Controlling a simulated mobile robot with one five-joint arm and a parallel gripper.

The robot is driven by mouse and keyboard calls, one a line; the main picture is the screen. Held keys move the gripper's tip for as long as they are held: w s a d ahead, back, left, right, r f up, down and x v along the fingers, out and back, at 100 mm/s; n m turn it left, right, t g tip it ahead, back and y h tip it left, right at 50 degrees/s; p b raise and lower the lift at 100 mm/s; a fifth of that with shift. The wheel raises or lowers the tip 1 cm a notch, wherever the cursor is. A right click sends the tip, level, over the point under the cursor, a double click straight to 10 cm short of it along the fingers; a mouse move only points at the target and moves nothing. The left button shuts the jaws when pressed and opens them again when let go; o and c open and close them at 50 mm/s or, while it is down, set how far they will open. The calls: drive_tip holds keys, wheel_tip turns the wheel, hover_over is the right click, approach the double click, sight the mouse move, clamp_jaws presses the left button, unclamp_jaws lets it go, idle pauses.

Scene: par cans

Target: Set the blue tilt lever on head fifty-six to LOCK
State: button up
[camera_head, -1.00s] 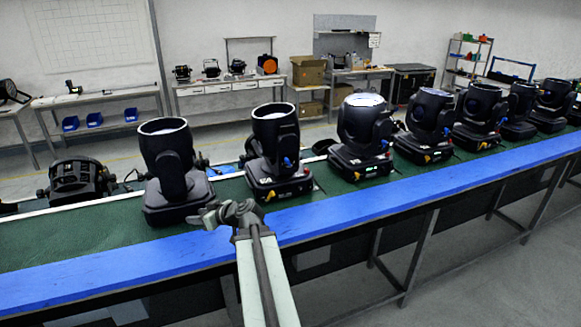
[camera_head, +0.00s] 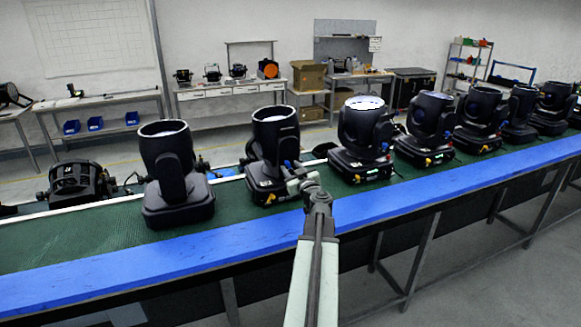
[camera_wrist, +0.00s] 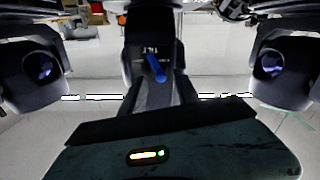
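In the wrist view a dark moving head (camera_wrist: 135,50) stands ahead, with a blue lever (camera_wrist: 155,68) under a "TILT" label. The lever slants down to the right; position marks are too small to read. Its base (camera_wrist: 100,155) shows a yellow bar and a green dot. In the head view my gripper (camera_head: 303,183) is by the front right of the second black head (camera_head: 262,150), which has a blue lever on its side. No head number is readable. Dark rounded parts at both sides of the wrist view look like my spread fingers. Nothing is between them.
The first head (camera_head: 165,165) stands left and the third (camera_head: 360,140) right, in a row on the green bench mat (camera_head: 105,235). A blue front edge strip (camera_head: 150,262) runs along the bench. Several more heads continue right. Free mat lies before the first head.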

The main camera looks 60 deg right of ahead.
drive_tip(key=shift+x, duration=1.05)
clamp_jaws()
drive_tip(key=shift+s, duration=0.1)
drive_tip(key=m, duration=0.4)
drive_tip(key=d+m, duration=0.1)
drive_tip(key=shift+s+d+r+m, duration=0.1)
drive_tip(key=shift+s+r+m, duration=0.1)
drive_tip(key=shift+s+m, duration=0.2)
drive_tip(key=m, duration=0.4)
drive_tip(key=s+d+m, duration=0.1)
drive_tip(key=m, duration=0.1)
drive_tip(key=shift+d+f, duration=0.1)
drive_tip(key=shift+f, duration=0.15)
